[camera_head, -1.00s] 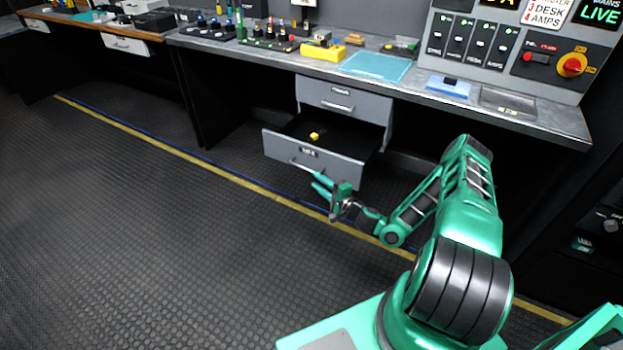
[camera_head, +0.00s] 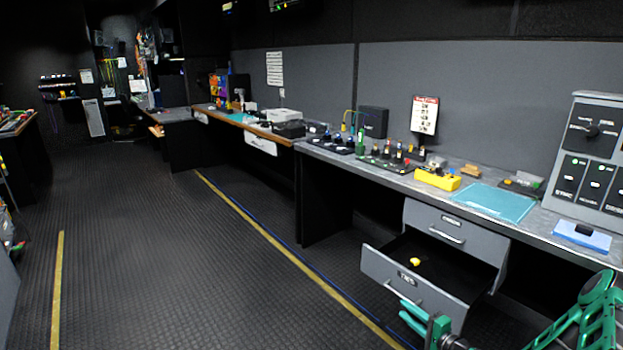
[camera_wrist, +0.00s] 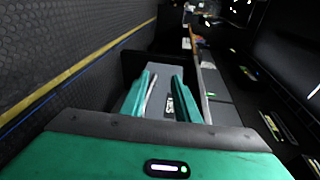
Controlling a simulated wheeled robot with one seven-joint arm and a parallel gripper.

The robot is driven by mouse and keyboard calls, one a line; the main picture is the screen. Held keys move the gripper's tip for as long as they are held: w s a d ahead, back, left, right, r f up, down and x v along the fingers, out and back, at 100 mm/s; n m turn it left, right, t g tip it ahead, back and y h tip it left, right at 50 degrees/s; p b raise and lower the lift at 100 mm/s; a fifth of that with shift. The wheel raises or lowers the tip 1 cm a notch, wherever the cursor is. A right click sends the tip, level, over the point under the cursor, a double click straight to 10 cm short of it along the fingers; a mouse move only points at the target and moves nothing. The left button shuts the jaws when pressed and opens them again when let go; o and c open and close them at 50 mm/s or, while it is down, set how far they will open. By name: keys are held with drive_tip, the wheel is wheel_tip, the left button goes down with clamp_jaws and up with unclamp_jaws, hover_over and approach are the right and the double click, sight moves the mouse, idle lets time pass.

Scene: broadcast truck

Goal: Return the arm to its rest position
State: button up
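My gripper (camera_head: 407,311) is at the lower right of the head view, close in front of the handle (camera_head: 403,293) of the open lower drawer (camera_head: 415,284). In the wrist view my gripper (camera_wrist: 163,82) has its two teal fingers spread apart, with the grey drawer front (camera_wrist: 168,104) beyond and between them. A pale bar, seemingly the handle, shows beside the left finger; I cannot tell whether they touch. Nothing is clamped between the fingers. My forearm runs to the right edge of the head view, and the rest of my arm is outside the picture.
A small yellow object (camera_head: 415,262) lies in the open drawer. The closed upper drawer (camera_head: 447,228) is above it. The worktop (camera_head: 393,181) holds a yellow box (camera_head: 437,180), a teal mat (camera_head: 492,203), a blue pad (camera_head: 582,236) and control panels. The dark floor (camera_head: 190,270) to the left is clear.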

drive_tip(key=s+a+r+n+g+y, duration=0.3)
drive_tip(key=a+r+n+g, duration=0.1)
drive_tip(key=r+n+g, duration=0.15)
drive_tip(key=s+d+r+n+g+h, duration=0.2)
drive_tip(key=s+d+r+g+h, duration=0.25)
drive_tip(key=s+r, duration=0.7)
drive_tip(key=s+d+r+n+g+h, duration=0.3)
drive_tip(key=s+d+r+g+h, duration=0.15)
drive_tip(key=s+r, duration=0.75)
drive_tip(key=s+r+m, duration=0.2)
drive_tip(key=s+r, duration=0.1)
drive_tip(key=s, duration=0.6)
drive_tip(key=s+d+r+m+h, duration=0.1)
drive_tip(key=s+r, duration=0.2)
drive_tip(key=s, duration=0.5)
drive_tip(key=shift+s+d+r+m, duration=0.15)
drive_tip(key=shift+s+r+m, duration=0.2)
drive_tip(key=shift+s, duration=0.05)
drive_tip(key=shift+w+f+g, duration=0.25)
drive_tip(key=shift+w, duration=0.4)
